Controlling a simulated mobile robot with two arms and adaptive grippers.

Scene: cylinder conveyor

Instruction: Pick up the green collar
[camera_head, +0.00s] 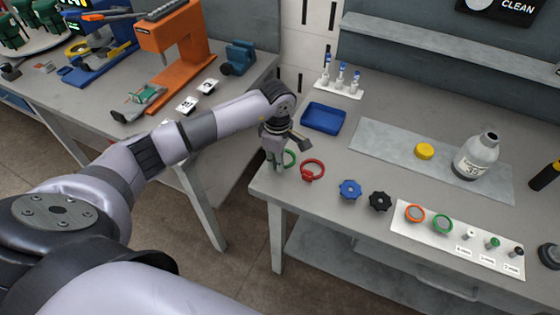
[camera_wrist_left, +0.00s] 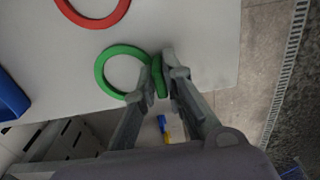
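The green collar (camera_wrist_left: 101,72) is a ring with a thick green tab, near the table's left front corner. In the head view the green collar (camera_head: 291,158) shows just right of my left gripper (camera_head: 276,168), which partly hides it. In the left wrist view the tab sits between the fingertips of my left gripper (camera_wrist_left: 162,76), with a finger close against each side; the gripper looks shut on it. Whether the ring is clear of the table is hard to tell. My right gripper is not in view.
A red collar (camera_head: 322,164) lies close to the right. A blue tray (camera_head: 323,118) stands behind it. Blue (camera_head: 349,189) and black (camera_head: 380,201) knobs lie to the right, before a white board (camera_head: 470,252) with rings and small parts.

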